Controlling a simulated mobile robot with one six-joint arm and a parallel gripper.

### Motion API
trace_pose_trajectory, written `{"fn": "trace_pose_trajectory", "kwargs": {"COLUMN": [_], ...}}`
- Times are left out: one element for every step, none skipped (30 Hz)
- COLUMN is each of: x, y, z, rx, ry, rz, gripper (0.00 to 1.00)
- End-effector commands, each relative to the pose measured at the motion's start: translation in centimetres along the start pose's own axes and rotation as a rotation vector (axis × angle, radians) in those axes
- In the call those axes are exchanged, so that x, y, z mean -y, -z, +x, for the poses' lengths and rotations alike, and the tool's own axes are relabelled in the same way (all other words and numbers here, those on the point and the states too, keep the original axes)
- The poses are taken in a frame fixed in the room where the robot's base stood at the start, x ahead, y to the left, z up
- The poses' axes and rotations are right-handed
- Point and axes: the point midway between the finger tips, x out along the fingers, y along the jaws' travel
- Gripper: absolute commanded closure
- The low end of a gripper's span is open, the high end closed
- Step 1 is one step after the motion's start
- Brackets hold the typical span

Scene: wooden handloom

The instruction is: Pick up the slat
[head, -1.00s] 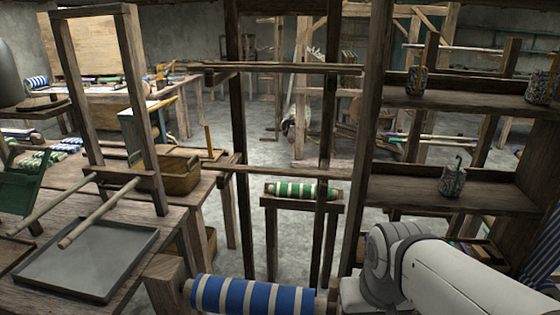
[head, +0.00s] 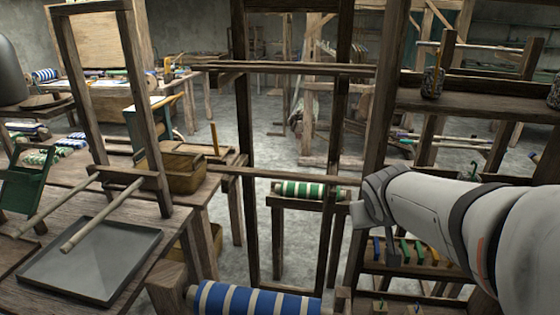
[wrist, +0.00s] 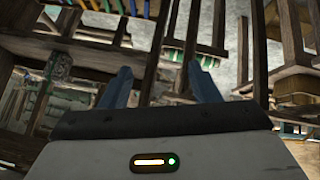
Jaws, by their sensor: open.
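I cannot tell for certain which piece is the slat. Long thin wooden bars cross the loom frame in the head view: a pair of upper bars (head: 290,67) and a lower bar (head: 270,175). My gripper (wrist: 161,80) shows two blue fingers, apart and with nothing held between them, in the wrist view. A dark wooden post (wrist: 154,50) stands beyond the gap between them. In the head view my arm reaches in from the right to the loom's right post, and the fingertips cannot be made out.
A blue-striped roll (head: 255,300) lies at the loom's front, and a green-striped roll (head: 305,190) sits behind it. A grey tray (head: 90,262) and two pale rods (head: 100,215) are at left. Shelves (head: 470,104) stand close at right, with coloured pieces (head: 405,250) low down. Floor shows between the posts.

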Motion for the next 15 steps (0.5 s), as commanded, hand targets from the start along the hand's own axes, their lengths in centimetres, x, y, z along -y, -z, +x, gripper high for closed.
{"fn": "trace_pose_trajectory", "kwargs": {"x": [-0.9, -1.1, -1.1, -1.0, -0.6, 0.0, 0.8, 1.7, 2.8, 3.8, 4.8, 6.2, 7.1, 8.0, 9.0], "y": [5.0, 7.7, 11.0, 13.4, 15.7, 18.5, 20.2, 21.8, 23.6, 24.6, 25.5, 26.2, 26.4, 26.5, 26.2], "z": [0.6, 0.9, 1.3, 1.6, 1.8, 2.1, 2.3, 2.6, 3.0, 3.3, 3.6, 4.0, 4.4, 4.8, 5.4], "rx": [-0.110, -0.180, -0.269, -0.332, -0.392, -0.469, -0.512, -0.553, -0.601, -0.630, -0.651, -0.667, -0.670, -0.665, -0.648], "ry": [-0.018, -0.020, -0.011, 0.003, 0.024, 0.056, 0.102, 0.147, 0.210, 0.263, 0.321, 0.403, 0.466, 0.529, 0.611], "rz": [-0.029, -0.049, -0.080, -0.105, -0.133, -0.172, -0.205, -0.240, -0.287, -0.324, -0.361, -0.410, -0.446, -0.480, -0.523], "gripper": [0.44, 0.44, 0.44, 0.44, 0.44, 0.44, 0.44, 0.44, 0.44, 0.44, 0.44, 0.44, 0.44, 0.44, 0.44]}}
